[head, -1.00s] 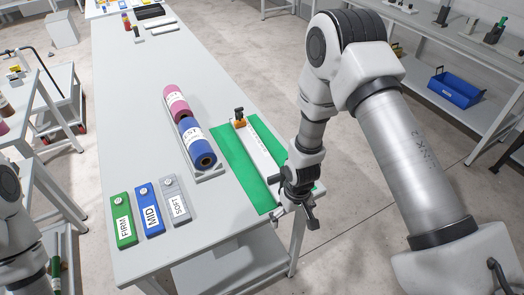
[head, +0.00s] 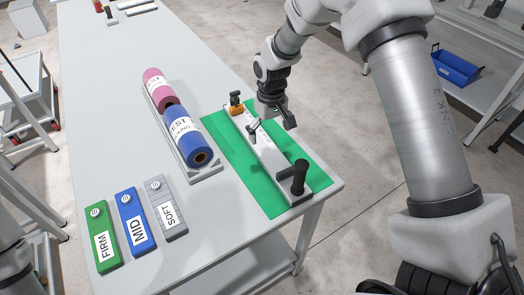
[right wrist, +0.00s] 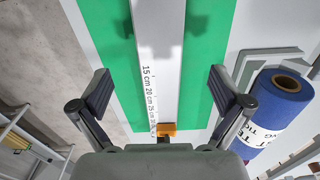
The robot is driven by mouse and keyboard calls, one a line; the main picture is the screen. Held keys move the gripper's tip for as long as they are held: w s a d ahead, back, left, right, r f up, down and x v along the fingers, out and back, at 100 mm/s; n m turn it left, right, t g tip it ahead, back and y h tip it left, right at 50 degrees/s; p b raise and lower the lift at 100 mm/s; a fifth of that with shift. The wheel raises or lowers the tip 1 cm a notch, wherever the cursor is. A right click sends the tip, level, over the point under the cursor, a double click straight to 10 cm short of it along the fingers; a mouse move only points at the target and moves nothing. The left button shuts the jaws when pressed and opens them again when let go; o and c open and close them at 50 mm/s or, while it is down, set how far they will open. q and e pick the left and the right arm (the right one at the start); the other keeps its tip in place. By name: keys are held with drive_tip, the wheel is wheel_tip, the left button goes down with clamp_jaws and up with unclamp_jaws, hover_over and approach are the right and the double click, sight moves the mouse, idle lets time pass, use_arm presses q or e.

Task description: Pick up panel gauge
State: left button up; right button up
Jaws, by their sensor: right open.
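The panel gauge (head: 268,152) is a long white ruler bar with an upright black handle (head: 294,178) at its near end and an orange block with a black knob (head: 236,104) at its far end. It lies on a green mat (head: 232,158). My right gripper (head: 271,125) is open above the far half of the bar. In the right wrist view, the open fingers (right wrist: 160,88) straddle the white bar (right wrist: 158,55), apart from it, with the orange block (right wrist: 166,129) below. The black handle is out of that view. My left gripper is not in view.
A blue roll (head: 188,136) and a pink roll (head: 158,86) lie in a grey tray (head: 204,173) left of the mat. Green FIRM (head: 102,224), blue MID (head: 134,215) and grey SOFT (head: 163,193) blocks lie nearer. The table's right edge runs beside the mat.

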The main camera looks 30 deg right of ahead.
sight(270, 153)
drive_tip(key=f, duration=0.2)
drive_tip(key=w+f+p, duration=0.1)
drive_tip(key=f, duration=0.1)
drive_tip(key=shift+d, duration=0.15)
drive_tip(key=f+p, duration=0.1)
drive_tip(key=f, duration=0.1)
drive_tip(key=s+f, duration=0.1)
drive_tip(key=shift+f+p, duration=0.35)
drive_tip(key=shift+p, duration=0.05)
drive_tip(key=shift+w+f, duration=0.15)
drive_tip(key=shift+f, duration=0.25)
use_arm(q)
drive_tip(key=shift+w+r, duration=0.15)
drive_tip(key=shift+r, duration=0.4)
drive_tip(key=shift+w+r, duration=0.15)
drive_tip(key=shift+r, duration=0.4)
use_arm(e)
drive_tip(key=shift+r, duration=0.1)
drive_tip(key=c, duration=1.7)
